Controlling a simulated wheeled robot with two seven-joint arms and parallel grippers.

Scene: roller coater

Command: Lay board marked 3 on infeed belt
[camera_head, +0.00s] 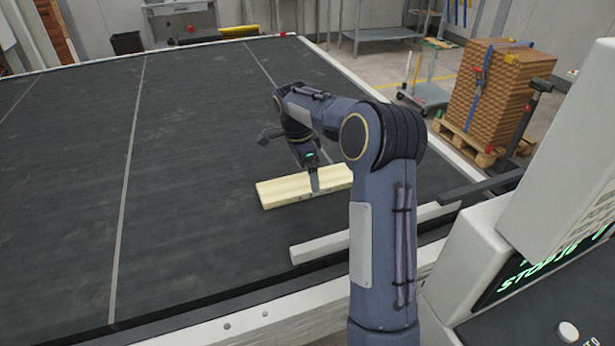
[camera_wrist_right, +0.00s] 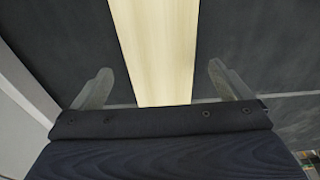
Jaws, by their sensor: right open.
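A pale wooden board (camera_head: 285,191) lies flat on the dark infeed belt (camera_head: 190,170), near the belt's right side. No number can be read on it. My right gripper (camera_head: 312,180) is over the board's middle, partly hidden by my own arm. In the right wrist view the board (camera_wrist_right: 157,45) runs between the two spread fingers of the gripper (camera_wrist_right: 158,90), with a gap on each side. The gripper is open and does not hold the board. My left gripper is not in view.
A light rail (camera_head: 325,246) lies at the belt's front right edge, close to the board. A control console (camera_head: 560,200) stands at the right. A strapped stack of boards (camera_head: 495,90) sits on a pallet behind it. The belt's left and middle are clear.

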